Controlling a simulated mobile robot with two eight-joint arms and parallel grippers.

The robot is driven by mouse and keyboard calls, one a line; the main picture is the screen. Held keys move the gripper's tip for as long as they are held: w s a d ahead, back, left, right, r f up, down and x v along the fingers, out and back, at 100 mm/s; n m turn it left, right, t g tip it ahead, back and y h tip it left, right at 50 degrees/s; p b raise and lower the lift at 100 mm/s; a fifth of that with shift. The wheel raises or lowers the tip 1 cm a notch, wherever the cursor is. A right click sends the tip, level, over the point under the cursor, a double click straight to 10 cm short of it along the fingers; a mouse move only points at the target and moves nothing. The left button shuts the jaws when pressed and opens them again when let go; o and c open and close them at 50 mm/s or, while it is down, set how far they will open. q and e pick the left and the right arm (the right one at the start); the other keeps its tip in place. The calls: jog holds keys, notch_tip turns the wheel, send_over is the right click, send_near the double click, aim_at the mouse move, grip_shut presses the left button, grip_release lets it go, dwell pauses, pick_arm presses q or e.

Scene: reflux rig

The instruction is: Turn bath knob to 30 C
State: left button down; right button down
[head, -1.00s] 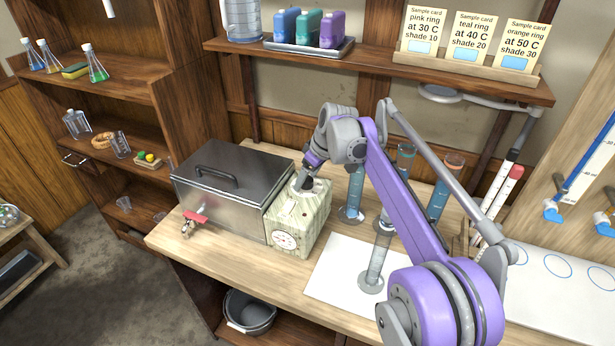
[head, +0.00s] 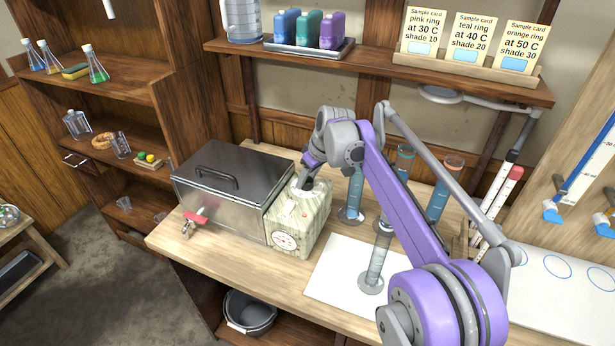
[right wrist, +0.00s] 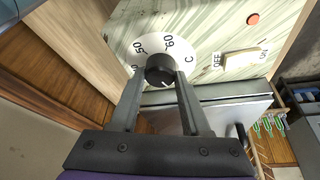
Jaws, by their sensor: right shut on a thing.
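The bath is a steel box with a dark lid (head: 232,172), standing on the left part of the bench. Its control box (head: 297,226), pale green and streaked, adjoins its right side and has a round gauge (head: 285,240) on the front. The black bath knob (right wrist: 160,70) sits on a white dial (right wrist: 172,43); the numbers 50 and 60 and the letter C show, and the rest is partly hidden. My right gripper (right wrist: 160,82) is shut on the knob from above; in the head view the gripper (head: 308,186) hides it. My left gripper is in neither view.
Glass cylinders (head: 372,262) stand right of the control box, one on a white sheet (head: 328,270). Sample cards (head: 470,36) stand on the shelf above.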

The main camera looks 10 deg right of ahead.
jog(key=m+h, duration=0.1)
jog(key=m, duration=0.1)
jog(key=m+h+p, duration=0.1)
jog(key=m, duration=0.2)
jog(key=shift+a+r+t, duration=0.1)
jog(key=shift+t, duration=0.3)
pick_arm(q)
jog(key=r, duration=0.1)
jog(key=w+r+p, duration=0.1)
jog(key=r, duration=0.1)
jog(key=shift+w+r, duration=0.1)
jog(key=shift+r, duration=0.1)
pick_arm(e)
jog(key=m+h, duration=0.2)
jog(key=m, duration=0.3)
jog(key=shift+m, duration=0.4)
jog(key=shift+c, duration=1.8)
grip_release()
pick_arm(q)
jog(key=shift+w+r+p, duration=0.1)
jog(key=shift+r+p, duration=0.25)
jog(key=shift+p, duration=0.1)
pick_arm(e)
jog(key=v, duration=1)
jog(key=shift+a+r, duration=0.2)
jog(key=shift+r, duration=0.15)
